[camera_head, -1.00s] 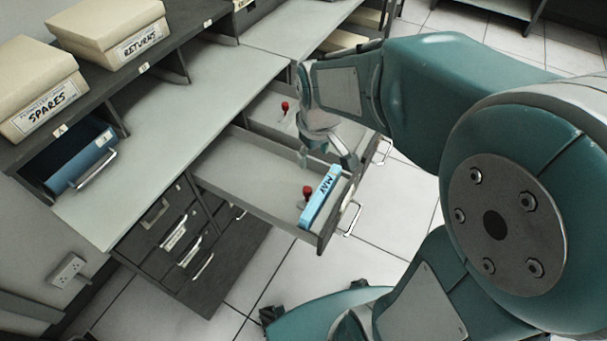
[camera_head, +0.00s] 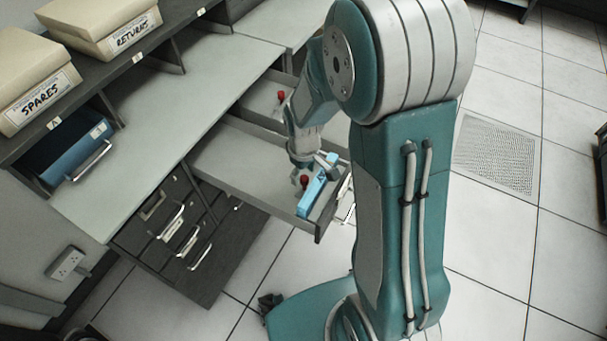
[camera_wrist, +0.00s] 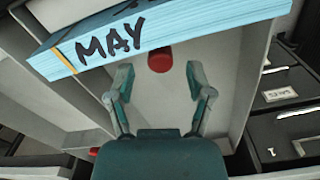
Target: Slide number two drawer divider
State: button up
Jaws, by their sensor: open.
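The near open drawer (camera_head: 225,160) holds a blue card block marked MAY (camera_head: 312,198) at its front end and a red knob (camera_head: 304,181), likely on the divider, beside the block. The divider's plate is hard to make out. My gripper (camera_head: 310,172) is down inside this drawer, open, close to the red knob and the block. In the wrist view, the red knob (camera_wrist: 159,57) lies ahead between my open fingertips (camera_wrist: 158,78). The MAY block (camera_wrist: 170,35) crosses the top of that view, beyond the fingers. No number is readable on the drawer.
A second open drawer (camera_head: 258,103) with another red knob (camera_head: 281,95) lies just behind. Closed drawers with handles (camera_head: 180,235) stand below the counter.

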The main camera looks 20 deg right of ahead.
jog(key=shift+f, duration=0.7)
grip_shut()
jog(key=w+a, duration=0.9)
jog(key=shift+w+a, duration=0.2)
jog(key=shift+a, duration=0.05)
grip_release()
jog(key=shift+r, duration=0.1)
